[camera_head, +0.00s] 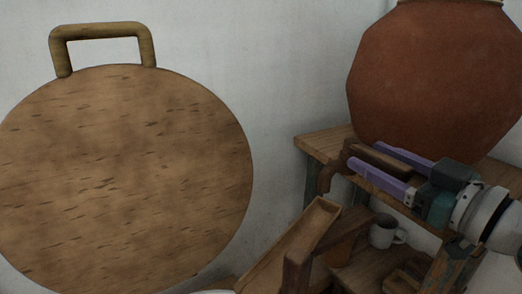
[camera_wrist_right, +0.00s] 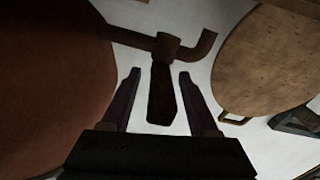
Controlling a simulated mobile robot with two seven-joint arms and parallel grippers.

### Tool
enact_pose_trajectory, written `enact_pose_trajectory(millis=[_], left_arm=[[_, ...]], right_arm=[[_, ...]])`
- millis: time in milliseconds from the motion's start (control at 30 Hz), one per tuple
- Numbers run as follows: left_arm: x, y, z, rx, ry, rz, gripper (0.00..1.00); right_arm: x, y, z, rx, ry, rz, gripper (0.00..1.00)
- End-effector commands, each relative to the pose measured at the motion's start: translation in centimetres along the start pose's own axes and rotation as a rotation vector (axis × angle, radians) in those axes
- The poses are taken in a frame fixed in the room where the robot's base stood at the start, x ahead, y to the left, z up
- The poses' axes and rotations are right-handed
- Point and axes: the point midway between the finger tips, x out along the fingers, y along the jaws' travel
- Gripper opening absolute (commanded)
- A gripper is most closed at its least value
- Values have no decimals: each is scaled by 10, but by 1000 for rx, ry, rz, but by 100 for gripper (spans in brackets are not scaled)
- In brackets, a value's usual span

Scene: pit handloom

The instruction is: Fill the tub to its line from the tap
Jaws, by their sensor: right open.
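The dark wooden tap comes out of the clay pot (camera_head: 440,75). Its down-bent spout (camera_head: 328,178) shows in the head view, and the tap's body (camera_wrist_right: 168,46) and lever (camera_wrist_right: 161,98) show in the right wrist view. My right gripper (camera_head: 367,160) is open, with its purple fingers on either side of the lever. In the wrist view a gap shows between the lever and each finger. I cannot make out the tub or its line in either view. My left gripper is not in view.
A large round wooden board (camera_head: 120,175) with a handle stands against the pale wall at left. The pot stands on a wooden stand (camera_head: 322,143). Below are a sloping wooden trough (camera_head: 290,245) and a grey mug (camera_head: 383,232) on a lower shelf.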

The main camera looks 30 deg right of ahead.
Motion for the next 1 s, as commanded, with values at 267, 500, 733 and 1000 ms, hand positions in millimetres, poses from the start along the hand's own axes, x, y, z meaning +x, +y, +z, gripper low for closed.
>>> enact_pose_trajectory(millis=[267,500,733,1000], left_arm=[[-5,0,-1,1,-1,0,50],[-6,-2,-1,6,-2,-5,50],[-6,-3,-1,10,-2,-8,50],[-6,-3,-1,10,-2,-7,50]], right_arm=[[-48,0,0,1,-6,0,61],[-86,0,1,1,-4,1,61],[-95,0,0,0,0,0,61],[-95,0,0,0,0,0,61]])
